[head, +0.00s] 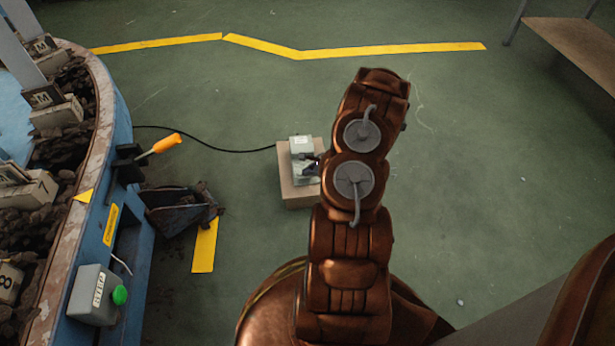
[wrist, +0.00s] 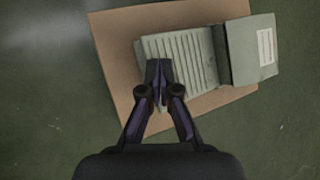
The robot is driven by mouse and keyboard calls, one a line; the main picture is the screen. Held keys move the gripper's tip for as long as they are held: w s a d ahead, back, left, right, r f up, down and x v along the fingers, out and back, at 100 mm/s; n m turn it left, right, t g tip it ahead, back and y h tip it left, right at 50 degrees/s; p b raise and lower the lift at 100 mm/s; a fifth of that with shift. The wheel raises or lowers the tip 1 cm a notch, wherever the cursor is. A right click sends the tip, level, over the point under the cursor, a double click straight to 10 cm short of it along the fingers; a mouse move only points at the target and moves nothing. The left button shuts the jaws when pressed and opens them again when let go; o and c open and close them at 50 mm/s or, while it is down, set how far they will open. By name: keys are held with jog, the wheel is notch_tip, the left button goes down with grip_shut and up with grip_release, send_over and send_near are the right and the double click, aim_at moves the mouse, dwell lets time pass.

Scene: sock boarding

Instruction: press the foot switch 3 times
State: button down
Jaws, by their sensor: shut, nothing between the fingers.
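The foot switch (head: 301,147) is a grey-green box with a ribbed pedal. It sits on a tan block (head: 299,200) on the green floor, partly hidden by my arm in the head view. In the wrist view the ribbed pedal (wrist: 202,65) points left from its housing (wrist: 251,50), which carries a white label. My gripper (wrist: 159,66) is shut and empty, its fingertips over the left part of the pedal. Whether the fingertips touch the pedal cannot be told. In the head view only a bit of my gripper (head: 313,163) shows beside my arm.
A round blue machine (head: 120,130) with dark lumps and labelled blocks stands at the left. It carries an orange-handled lever (head: 166,144) and a grey box with a green button (head: 120,295). A black cable (head: 215,149) runs to the switch. Open floor lies right.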

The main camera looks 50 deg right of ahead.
jog(key=shift+s+a+f+b, duration=0.15)
jog(key=shift+f+b, duration=0.5)
jog(key=shift+f, duration=0.4)
dwell(1.3)
jog(key=shift+r, duration=0.1)
dwell(0.4)
jog(key=shift+w+d+r+p, duration=0.15)
jog(key=shift+r+p, duration=0.5)
jog(key=shift+r, duration=0.15)
jog(key=shift+w+d+r+p, duration=0.1)
jog(key=shift+r+p, duration=0.55)
jog(key=shift+r, duration=0.15)
jog(key=shift+w+d+r+p, duration=0.15)
jog(key=shift+r+p, duration=0.8)
jog(key=shift+r, duration=0.25)
jog(key=shift+w+d+r+p, duration=0.1)
jog(key=shift+w+r+p, duration=0.05)
jog(key=shift+r+p, duration=0.9)
jog(key=shift+r, duration=0.25)
